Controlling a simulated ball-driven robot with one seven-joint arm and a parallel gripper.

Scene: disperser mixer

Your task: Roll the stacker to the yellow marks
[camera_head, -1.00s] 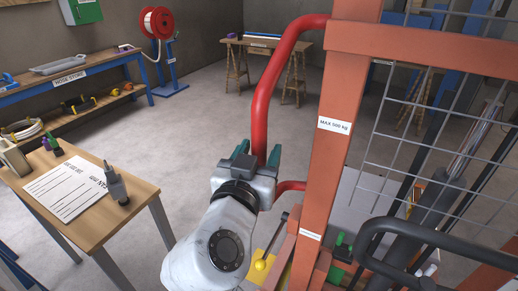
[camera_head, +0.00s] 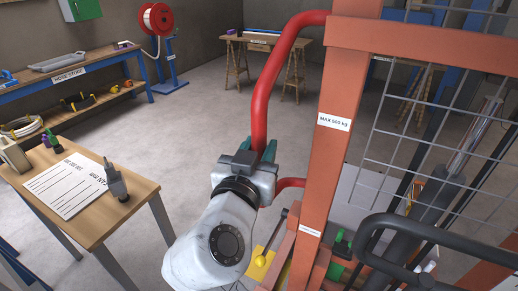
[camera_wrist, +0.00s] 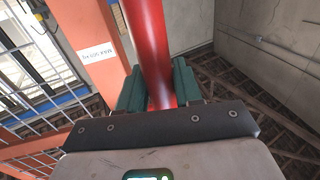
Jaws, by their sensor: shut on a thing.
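The stacker has an orange upright (camera_head: 325,165), a wire mesh guard (camera_head: 430,110) and a red tubular handle (camera_head: 262,95) on its left side. My gripper (camera_head: 260,150) is shut around the lower part of this handle. In the wrist view, the green fingers of my gripper (camera_wrist: 160,88) stand on both sides of the red handle (camera_wrist: 152,45). A yellow patch (camera_head: 248,284) shows low beside the stacker's base, partly covered by my arm. I cannot tell whether it is a floor mark. The stacker's wheels are hidden.
A wooden table (camera_head: 95,222) with a paper sheet stands close at the left. A blue hose bench (camera_head: 100,68) and a red reel (camera_head: 156,22) stand behind it. A trestle table (camera_head: 262,42) is at the back. Grey floor (camera_head: 195,120) between them is clear.

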